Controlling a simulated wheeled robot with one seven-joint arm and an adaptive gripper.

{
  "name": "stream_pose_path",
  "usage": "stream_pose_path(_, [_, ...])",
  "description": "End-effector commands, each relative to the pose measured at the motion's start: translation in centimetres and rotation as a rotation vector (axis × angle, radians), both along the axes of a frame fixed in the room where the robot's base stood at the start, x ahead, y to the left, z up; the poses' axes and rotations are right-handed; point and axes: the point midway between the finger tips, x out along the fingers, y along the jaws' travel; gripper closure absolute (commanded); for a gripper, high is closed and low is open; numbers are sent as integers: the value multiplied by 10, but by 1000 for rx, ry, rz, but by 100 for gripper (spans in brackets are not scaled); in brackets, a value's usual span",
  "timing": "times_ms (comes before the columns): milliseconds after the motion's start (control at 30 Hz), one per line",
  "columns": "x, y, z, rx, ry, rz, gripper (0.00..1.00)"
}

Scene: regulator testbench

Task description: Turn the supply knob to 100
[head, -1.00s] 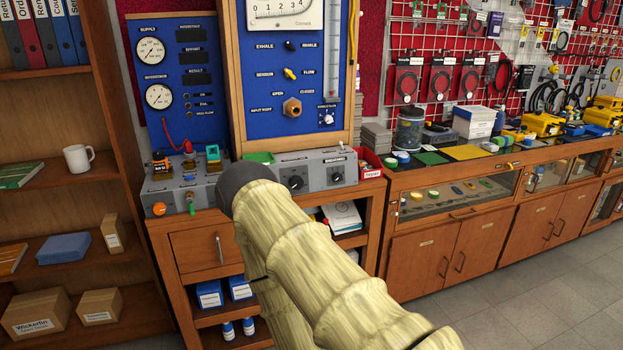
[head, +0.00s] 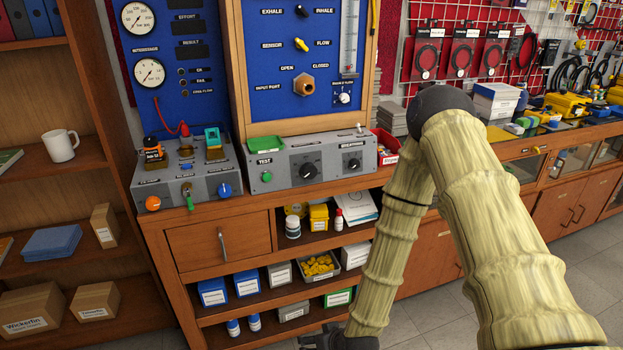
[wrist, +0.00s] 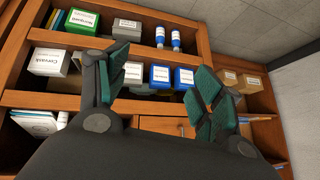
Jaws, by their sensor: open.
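A grey control box (head: 185,180) stands on the left of the bench top. Its front has an orange knob (head: 153,203), a green-handled part (head: 189,200) and a blue knob (head: 224,190). Their small labels are too blurred for me to tell which is the supply knob. The upper round gauge (head: 138,18) on the blue panel is the supply gauge; its label is cut off now. My gripper (head: 325,341) is low before the lower shelves, well below the knobs and partly out of frame. In the wrist view my gripper (wrist: 161,88) is open and empty, facing the shelves.
A second grey box (head: 310,161) with black dials and a green test button stands to the right. Shelves below hold boxes and bottles, including a blue box (head: 247,284). A wooden shelf with a white mug (head: 60,146) stands at left. Grey floor is open at right.

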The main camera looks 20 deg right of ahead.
Motion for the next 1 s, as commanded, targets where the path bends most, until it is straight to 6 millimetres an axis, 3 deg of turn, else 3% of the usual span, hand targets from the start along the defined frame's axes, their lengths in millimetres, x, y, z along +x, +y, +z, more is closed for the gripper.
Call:
stream_pose_path(33, [33, -2, 16, 13, -85, -9, 33])
stream_pose_path(200, [130, -15, 93, 23, -369, -38, 33])
stream_pose_path(400, [214, -50, 201, 0, -677, -102, 33])
stream_pose_path(533, [243, -73, 258, -23, -818, -145, 33])
stream_pose_path(700, [259, -92, 298, -42, -913, -180, 33])
stream_pose_path(1000, [285, -94, 305, -48, -930, -185, 33])
